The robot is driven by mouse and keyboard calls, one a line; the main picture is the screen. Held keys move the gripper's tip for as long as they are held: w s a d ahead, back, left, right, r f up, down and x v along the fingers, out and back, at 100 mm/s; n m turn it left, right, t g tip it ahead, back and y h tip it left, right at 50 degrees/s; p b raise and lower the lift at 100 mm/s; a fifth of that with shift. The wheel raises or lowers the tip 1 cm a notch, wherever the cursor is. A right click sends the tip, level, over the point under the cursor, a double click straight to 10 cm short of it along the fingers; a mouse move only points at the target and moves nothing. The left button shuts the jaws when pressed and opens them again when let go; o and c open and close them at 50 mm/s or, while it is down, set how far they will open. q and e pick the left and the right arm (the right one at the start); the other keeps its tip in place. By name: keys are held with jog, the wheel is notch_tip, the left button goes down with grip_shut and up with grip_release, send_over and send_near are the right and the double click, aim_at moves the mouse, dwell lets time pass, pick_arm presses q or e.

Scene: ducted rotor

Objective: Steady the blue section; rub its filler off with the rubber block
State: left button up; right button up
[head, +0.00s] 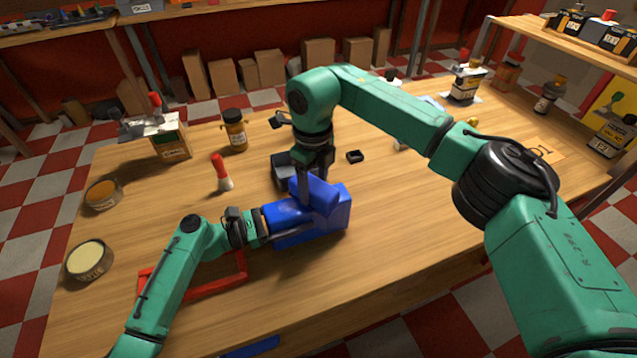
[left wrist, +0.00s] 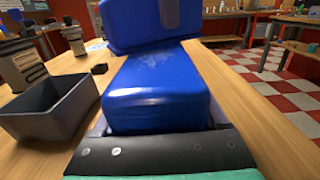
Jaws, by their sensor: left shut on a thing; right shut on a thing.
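The blue section (head: 290,228) lies near the middle of the table, and it fills the middle of the left wrist view (left wrist: 155,95). Pale smears of filler (left wrist: 160,65) show on its top face. My left gripper (head: 262,227) is shut on its left end. My right gripper (head: 304,192) comes down from above, shut on a blue rubber block (head: 322,194). The block also shows in the left wrist view (left wrist: 130,28), tilted over the section's far end. I cannot tell whether block and section touch.
A dark open box (left wrist: 50,108) stands close beside the section. A red frame (head: 205,288) lies under my left arm. A red-capped white bottle (head: 222,175), an amber jar (head: 234,132) and two round tins (head: 88,260) stand at left. The table's front right is clear.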

jog(key=shift+s+a, duration=0.45)
jog(key=shift+a, duration=0.9)
jog(key=shift+s+a, duration=0.45)
jog(key=shift+a, duration=0.95)
jog(key=shift+s+a, duration=0.45)
jog(key=shift+a, duration=0.9)
notch_tip(320, 180, up, 8)
jog(key=shift+d, duration=0.1)
pick_arm(q)
jog(key=o, duration=1.4)
jog(key=shift+o, duration=0.2)
jog(key=shift+a, duration=0.15)
jog(key=v, duration=1.2)
